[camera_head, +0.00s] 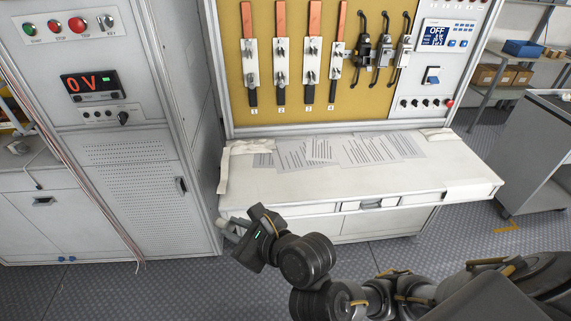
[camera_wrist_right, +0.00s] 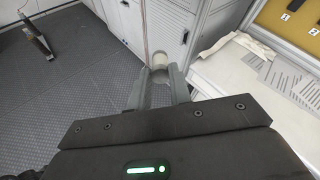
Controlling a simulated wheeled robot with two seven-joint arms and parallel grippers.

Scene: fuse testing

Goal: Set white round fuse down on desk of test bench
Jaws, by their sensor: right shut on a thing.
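My right gripper (camera_head: 232,230) is in front of the desk's left front corner. In the right wrist view its fingers (camera_wrist_right: 160,84) are shut on the white round fuse (camera_wrist_right: 160,61), which shows between and just past the fingertips. In the head view the fuse is hard to make out at the fingertips. The white desk (camera_head: 300,186) of the test bench lies beyond and to the right of the gripper; its edge also shows at the right of the wrist view (camera_wrist_right: 212,88). The fuse appears apart from the desktop. My left gripper is not in view.
Paper sheets (camera_head: 345,152) lie along the desk's back. A pale cloth (camera_head: 224,170) lies at its left edge, another (camera_head: 438,135) at the back right. The desk's front middle is bare. A grey cabinet (camera_head: 130,170) stands left, a yellow fuse panel (camera_head: 295,100) behind.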

